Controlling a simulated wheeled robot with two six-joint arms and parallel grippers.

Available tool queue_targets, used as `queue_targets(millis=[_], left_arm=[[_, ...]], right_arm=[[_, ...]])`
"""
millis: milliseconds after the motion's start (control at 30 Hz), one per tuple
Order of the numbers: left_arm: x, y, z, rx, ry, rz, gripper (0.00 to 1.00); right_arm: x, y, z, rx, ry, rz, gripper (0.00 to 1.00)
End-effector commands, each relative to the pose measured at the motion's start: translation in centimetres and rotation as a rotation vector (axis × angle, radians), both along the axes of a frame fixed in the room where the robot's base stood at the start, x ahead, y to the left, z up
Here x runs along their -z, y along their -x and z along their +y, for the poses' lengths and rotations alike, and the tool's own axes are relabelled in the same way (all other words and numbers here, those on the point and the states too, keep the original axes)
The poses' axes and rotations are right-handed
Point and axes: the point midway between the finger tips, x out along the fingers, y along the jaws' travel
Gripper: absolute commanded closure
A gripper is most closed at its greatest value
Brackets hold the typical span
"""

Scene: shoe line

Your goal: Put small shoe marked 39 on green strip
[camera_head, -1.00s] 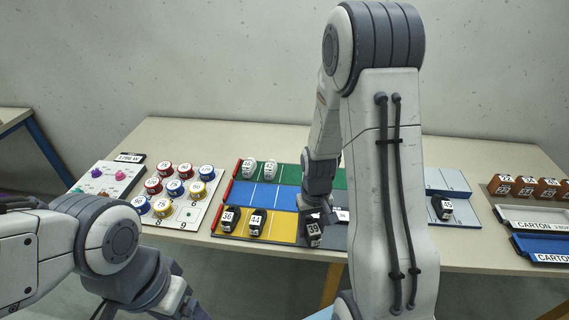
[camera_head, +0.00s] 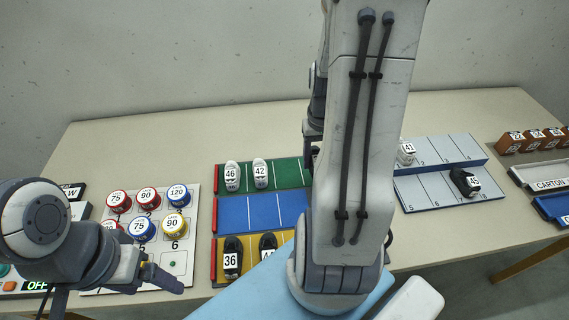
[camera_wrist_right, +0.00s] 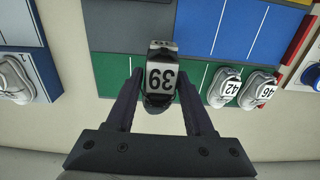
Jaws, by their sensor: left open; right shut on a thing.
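The shoe marked 39 (camera_wrist_right: 160,76), black with a white label, is between the fingers of my right gripper (camera_wrist_right: 158,95), which is shut on it. In the right wrist view it is over the green strip (camera_wrist_right: 117,70), beside white shoes marked 42 (camera_wrist_right: 223,88) and 46 (camera_wrist_right: 257,91). I cannot tell whether it touches the strip. In the head view my right arm hides most of it, at the right part of the green strip (camera_head: 288,173). My left gripper (camera_head: 165,281) is open and empty at the lower left, by the tin board.
Below the green strip lie a blue strip (camera_head: 262,212) and a yellow strip with black shoes marked 36 (camera_head: 232,258) and 44. A numbered rack (camera_head: 425,190) holds shoes 41 and 45. Several paint tins (camera_head: 147,198) stand at left; carton trays (camera_head: 545,177) are at right.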

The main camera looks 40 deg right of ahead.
Motion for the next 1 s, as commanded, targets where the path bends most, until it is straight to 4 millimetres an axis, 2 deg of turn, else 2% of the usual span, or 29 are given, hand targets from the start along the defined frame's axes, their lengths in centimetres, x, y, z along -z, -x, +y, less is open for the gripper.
queue_targets(millis=[33,200,400,567,800,1000], left_arm=[[-0.2,0.0,0.0,0.0,0.0,0.0,0.17],[-0.7,0.0,0.0,0.0,0.0,0.0,0.17],[-1.0,0.0,0.0,0.0,0.0,0.0,0.17],[-1.1,0.0,0.0,0.0,0.0,0.0,0.17],[-1.5,0.0,0.0,0.0,0.0,0.0,0.17],[-1.5,0.0,0.0,0.0,0.0,0.0,0.17]], right_arm=[[0.8,-1.3,0.5,-0.01,-0.003,0.004,1.0],[3.1,-5.1,1.5,-0.009,-0.003,0.004,1.0],[4.8,-8.0,2.1,-0.005,-0.001,0.001,1.0],[5.8,-8.5,2.2,-0.001,-0.001,0.002,1.0],[9.0,-8.3,2.1,0.001,-0.001,0.002,1.0],[9.2,-8.4,2.0,0.0,0.001,-0.002,1.0]])
